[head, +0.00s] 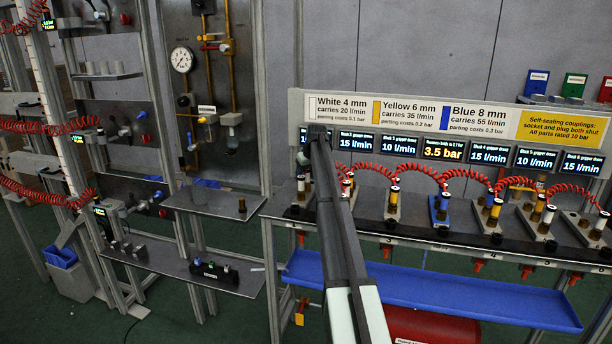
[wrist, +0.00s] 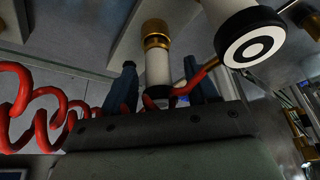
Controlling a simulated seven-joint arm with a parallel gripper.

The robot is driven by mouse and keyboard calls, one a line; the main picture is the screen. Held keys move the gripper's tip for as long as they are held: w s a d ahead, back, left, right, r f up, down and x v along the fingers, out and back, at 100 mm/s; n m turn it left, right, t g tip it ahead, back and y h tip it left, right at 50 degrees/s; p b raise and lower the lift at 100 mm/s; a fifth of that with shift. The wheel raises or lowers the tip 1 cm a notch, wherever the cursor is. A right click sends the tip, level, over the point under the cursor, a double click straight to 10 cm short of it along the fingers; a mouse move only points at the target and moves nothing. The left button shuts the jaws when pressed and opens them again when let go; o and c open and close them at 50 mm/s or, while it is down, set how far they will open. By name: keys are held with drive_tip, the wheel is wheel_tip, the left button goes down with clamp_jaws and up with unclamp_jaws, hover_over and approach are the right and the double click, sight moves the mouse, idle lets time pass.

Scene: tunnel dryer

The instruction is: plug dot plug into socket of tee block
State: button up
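In the head view my arm reaches up to the left end of the bench, and my gripper (head: 318,132) is small and mostly hidden there. In the wrist view the two blue fingers of my gripper (wrist: 163,88) are spread, with visible gaps on both sides of a white cylindrical plug (wrist: 157,66) with a brass collar. Its end mark is hidden. A second white plug (wrist: 226,12) at upper right has a black cap with a bullseye mark. I cannot tell which is the dot plug. A dark labelled block (head: 213,270) lies on the lower left shelf; whether it is the tee block is unclear.
Several coupling stands with coiled red hoses (head: 460,175) line the bench under small displays. A red coil (wrist: 40,105) hangs beside my gripper in the wrist view. A blue tray (head: 430,290) runs below the bench. The upper left shelf (head: 212,203) is mostly clear.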

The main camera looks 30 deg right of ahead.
drive_tip(key=v, duration=1.3)
drive_tip(key=shift+s+r, duration=0.2)
drive_tip(key=shift+r, duration=0.1)
